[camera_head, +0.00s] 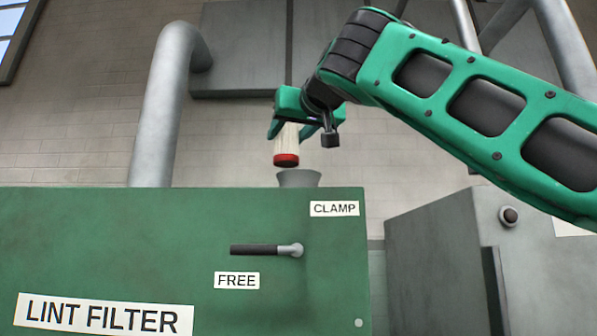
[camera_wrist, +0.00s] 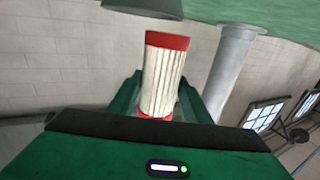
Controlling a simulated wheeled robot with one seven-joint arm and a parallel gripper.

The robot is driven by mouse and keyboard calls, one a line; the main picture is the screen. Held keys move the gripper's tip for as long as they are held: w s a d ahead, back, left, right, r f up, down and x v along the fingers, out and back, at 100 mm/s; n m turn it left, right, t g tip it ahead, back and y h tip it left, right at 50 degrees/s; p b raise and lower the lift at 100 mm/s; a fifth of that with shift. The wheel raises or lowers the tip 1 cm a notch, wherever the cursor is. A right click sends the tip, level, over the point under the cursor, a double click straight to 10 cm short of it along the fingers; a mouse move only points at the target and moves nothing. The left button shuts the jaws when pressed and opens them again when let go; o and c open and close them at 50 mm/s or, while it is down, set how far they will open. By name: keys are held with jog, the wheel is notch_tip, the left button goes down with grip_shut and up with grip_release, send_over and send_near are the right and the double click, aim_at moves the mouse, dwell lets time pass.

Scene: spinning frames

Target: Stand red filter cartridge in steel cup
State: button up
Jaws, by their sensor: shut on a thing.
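The filter cartridge has a white pleated body (camera_head: 287,138) and a red lower end cap, seen in the head view. The wrist view shows the cartridge (camera_wrist: 163,82) with a red cap at each end. My gripper (camera_head: 290,132) is shut on the cartridge and holds it roughly upright, red cap down. The steel cup (camera_head: 298,179) is a grey flared cup on top of the green cabinet. The cartridge's lower end is just above the cup's rim and slightly left of its middle, apart from it in the picture. The cup's lower part is hidden behind the cabinet's edge.
The green LINT FILTER cabinet (camera_head: 130,240) fills the lower left. Its lever handle (camera_head: 266,250) lies horizontal, between the CLAMP and FREE labels. A thick grey pipe (camera_head: 165,110) rises behind, left of my gripper. A grey cabinet (camera_head: 440,260) stands at right.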

jog(key=shift+w+d+f, duration=0.45)
jog(key=shift+f, duration=0.6)
jog(key=shift+w+d+f, duration=0.45)
jog(key=shift+w+f, duration=0.05)
jog(key=shift+f, duration=0.55)
jog(key=shift+w+d+f, duration=0.45)
jog(key=shift+f, duration=0.6)
jog(key=shift+f, duration=0.1)
jog(key=o, duration=1.2)
jog(key=shift+c, duration=0.2)
